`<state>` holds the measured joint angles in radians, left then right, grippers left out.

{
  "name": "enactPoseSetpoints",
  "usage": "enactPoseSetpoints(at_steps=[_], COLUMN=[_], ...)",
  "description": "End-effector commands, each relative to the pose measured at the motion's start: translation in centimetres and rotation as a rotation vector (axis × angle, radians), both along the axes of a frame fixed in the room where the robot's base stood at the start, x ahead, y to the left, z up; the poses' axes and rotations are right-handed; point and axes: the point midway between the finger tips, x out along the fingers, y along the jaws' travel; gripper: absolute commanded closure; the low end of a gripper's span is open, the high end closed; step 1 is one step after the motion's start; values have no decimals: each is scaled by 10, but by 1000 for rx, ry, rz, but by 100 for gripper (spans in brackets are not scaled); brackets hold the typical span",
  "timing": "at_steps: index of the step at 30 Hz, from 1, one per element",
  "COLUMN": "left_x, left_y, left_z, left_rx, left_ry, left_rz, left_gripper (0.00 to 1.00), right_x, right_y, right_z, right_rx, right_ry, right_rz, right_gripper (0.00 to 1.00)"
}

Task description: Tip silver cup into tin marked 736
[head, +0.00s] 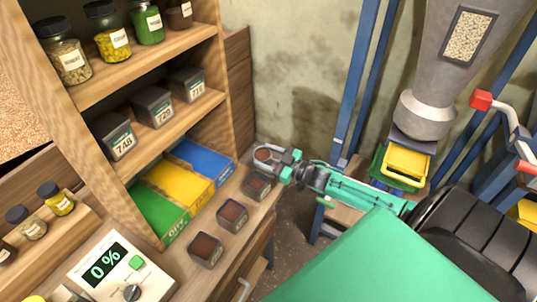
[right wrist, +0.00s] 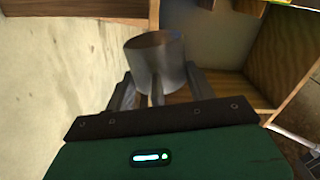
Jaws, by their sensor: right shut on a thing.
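The silver cup (head: 264,157) is at the far right end of the counter, with brown contents showing inside its rim. My right gripper (head: 283,164) is shut on it. In the right wrist view the cup (right wrist: 157,68) sits between the two fingers and looks about upright. Three open dark tins with brown contents stand in a row on the counter: a far one (head: 257,186) close to the cup, a middle one (head: 232,215) and a near one (head: 206,251). I cannot read a 736 mark on any of them. My left gripper is out of view.
Closed, numbered dark tins (head: 114,136) stand on the shelf, one reading 748, with jars (head: 62,52) above. Green, yellow and blue boxes (head: 172,188) fill the bottom shelf. A grey hopper (head: 428,116) and blue posts stand right.

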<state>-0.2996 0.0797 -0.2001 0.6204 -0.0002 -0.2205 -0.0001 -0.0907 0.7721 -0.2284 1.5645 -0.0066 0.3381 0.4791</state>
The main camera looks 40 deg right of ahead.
Motion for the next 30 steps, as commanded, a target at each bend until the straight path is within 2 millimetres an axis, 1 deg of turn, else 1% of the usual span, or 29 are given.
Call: enactPoseSetpoints(at_steps=[1, 5, 6, 15, 26, 28, 30], left_x=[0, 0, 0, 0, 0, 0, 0], left_y=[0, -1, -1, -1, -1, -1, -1], left_z=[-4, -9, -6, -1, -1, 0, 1], left_rx=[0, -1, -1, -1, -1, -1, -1], left_ry=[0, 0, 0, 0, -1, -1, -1], left_rz=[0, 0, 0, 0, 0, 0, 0], left_gripper=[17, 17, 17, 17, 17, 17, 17], right_x=[-1, -2, -2, -5, -5, -5, -5], right_y=[2, 6, 5, 9, 11, 11, 11], right_z=[-5, -11, -8, -7, -8, -7, -4], right_rx=[-5, -26, -26, -24, -24, -41, -107], right_ry=[-3, -12, -12, -10, -11, -18, -45], right_rz=[0, 0, 0, 0, 0, 0, 0], right_gripper=[86, 86, 86, 86, 86, 86, 86])
